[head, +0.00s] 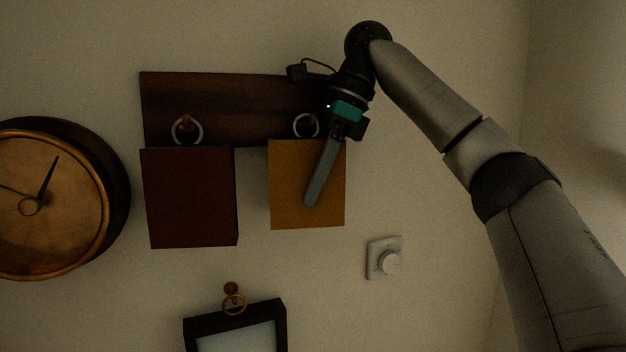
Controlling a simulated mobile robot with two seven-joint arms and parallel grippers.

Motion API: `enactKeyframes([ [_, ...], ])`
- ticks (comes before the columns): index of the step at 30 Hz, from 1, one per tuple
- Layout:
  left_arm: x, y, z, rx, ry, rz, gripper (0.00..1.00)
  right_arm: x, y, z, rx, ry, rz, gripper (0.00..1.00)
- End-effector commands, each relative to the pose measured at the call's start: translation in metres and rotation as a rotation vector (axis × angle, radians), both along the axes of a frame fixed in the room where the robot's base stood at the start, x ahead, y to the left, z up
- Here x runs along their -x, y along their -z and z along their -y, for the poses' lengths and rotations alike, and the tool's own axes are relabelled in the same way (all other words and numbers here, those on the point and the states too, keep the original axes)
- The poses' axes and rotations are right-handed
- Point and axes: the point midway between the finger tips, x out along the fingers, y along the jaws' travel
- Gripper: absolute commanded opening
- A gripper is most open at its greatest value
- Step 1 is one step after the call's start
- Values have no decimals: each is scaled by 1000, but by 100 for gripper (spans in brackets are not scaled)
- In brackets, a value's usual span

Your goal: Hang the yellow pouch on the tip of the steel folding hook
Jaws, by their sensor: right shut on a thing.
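The yellow pouch (287,190) is a flat, square, ochre piece with a pale ring (306,125) at its top. It hangs upright at the lower right of a dark wooden board on the wall. My right gripper (314,198) reaches down from the upper right, shut on the yellow pouch, its long grey finger lying across the front. The ring is in front of the board's lower edge. The steel folding hook cannot be made out clearly in the dim light; whether the ring is around a hook tip cannot be told. My left gripper is out of view.
The wooden board (232,100) also bears a dark red pouch (190,198) with its own ring (187,130). A brass clock (75,215) is at the left, a framed picture (203,322) below, and a white dial (384,258) at lower right. Bare wall lies between them.

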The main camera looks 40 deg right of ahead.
Motion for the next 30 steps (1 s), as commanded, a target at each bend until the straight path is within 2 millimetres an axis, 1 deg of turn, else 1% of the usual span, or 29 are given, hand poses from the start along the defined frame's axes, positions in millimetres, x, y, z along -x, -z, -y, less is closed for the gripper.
enactKeyframes([
  [12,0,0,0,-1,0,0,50,0,-1,0,0,0,1,0],
  [13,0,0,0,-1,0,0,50,0,-1,0,0,0,1,59],
  [21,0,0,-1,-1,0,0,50,0,0,0,0,0,1,90],
  [22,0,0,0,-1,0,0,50,0,0,0,0,0,1,91],
  [30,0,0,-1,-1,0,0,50,0,-1,0,0,2,3,91],
])
